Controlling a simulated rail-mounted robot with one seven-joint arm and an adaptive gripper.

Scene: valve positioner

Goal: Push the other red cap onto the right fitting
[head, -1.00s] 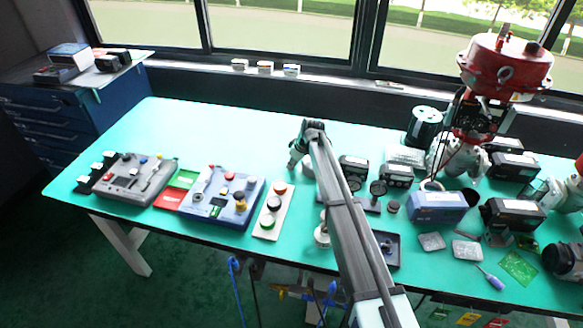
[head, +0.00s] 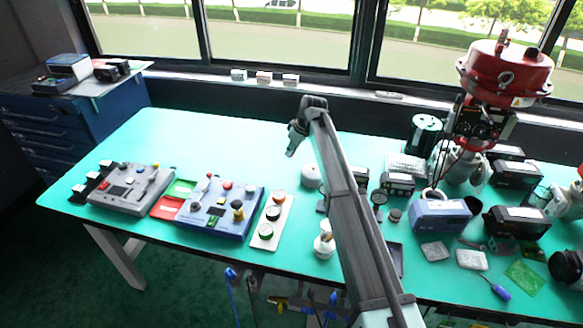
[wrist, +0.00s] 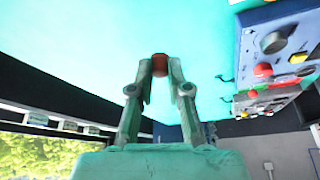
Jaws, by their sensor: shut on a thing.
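My gripper (wrist: 160,75) is shut on a small red cap (wrist: 160,62) in the wrist view, held between the fingertips. In the head view my gripper (head: 291,153) is above the table, to the right of and behind the blue positioner panel (head: 205,222); the cap is too small to make out there. The panel carries a red part (head: 227,185), a grey knob and a yellow-and-black knob (head: 238,206). In the wrist view the blue panel (wrist: 248,45) lies at the upper right, apart from the held cap. I cannot tell which part is the right fitting.
A pale strip (head: 283,222) with several round buttons lies right of the panel. A grey panel (head: 130,190) stands at the left. A white pot (head: 324,245) stands near the front edge. Boxes and a large red valve actuator (head: 505,70) crowd the right side.

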